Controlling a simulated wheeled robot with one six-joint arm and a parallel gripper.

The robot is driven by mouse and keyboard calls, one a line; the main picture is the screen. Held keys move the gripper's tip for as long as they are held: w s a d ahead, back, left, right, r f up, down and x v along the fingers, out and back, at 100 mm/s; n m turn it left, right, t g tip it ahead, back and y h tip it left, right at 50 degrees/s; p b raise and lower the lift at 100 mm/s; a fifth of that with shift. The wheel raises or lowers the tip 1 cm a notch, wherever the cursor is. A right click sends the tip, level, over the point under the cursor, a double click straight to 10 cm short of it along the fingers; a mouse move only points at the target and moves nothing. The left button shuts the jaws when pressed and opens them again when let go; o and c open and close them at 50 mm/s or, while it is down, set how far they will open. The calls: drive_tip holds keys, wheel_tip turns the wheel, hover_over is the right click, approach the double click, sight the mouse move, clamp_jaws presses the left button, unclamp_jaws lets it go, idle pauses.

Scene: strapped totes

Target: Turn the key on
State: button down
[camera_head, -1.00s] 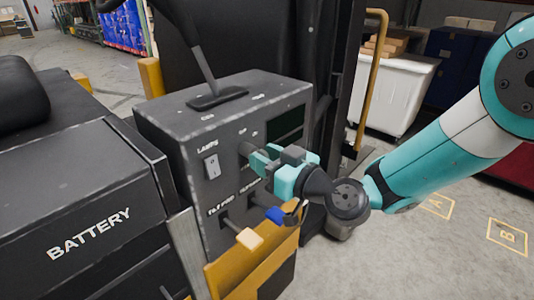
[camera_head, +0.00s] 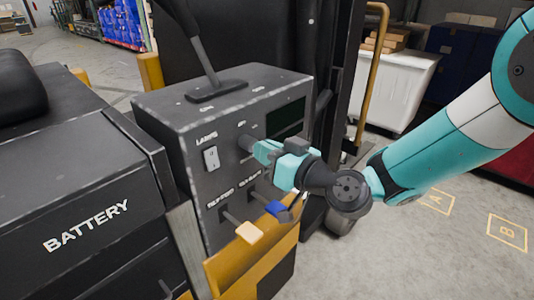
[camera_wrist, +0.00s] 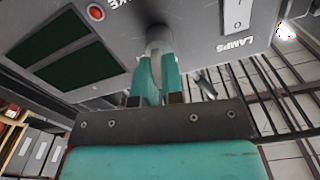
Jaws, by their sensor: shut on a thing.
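The grey control box (camera_head: 190,165) of the vehicle stands in the middle of the head view. My gripper (camera_head: 252,146) reaches it from the right, at the upper part of its front, right of the lamps switch (camera_head: 211,158). In the wrist view my gripper (camera_wrist: 157,72) is shut on a grey, round-ended piece, the key (camera_wrist: 158,40), at the panel face. Most of the key is hidden between the fingers, so its exact angle cannot be told.
Below my gripper, a cream-tipped lever (camera_head: 249,231) and a blue-tipped lever (camera_head: 277,208) stick out of the box. A dark display (camera_head: 285,118) and a red button (camera_wrist: 96,12) are close by. A white bin (camera_head: 392,88) stands behind. The floor at right is open.

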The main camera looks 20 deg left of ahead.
drive_tip(key=m+b, duration=0.1)
drive_tip(key=m, duration=0.3)
drive_tip(key=shift+w+m, duration=0.1)
drive_tip(key=shift+m, duration=2.7)
drive_tip(key=c, duration=1.2)
unclamp_jaws()
drive_tip(key=shift+c, duration=0.2)
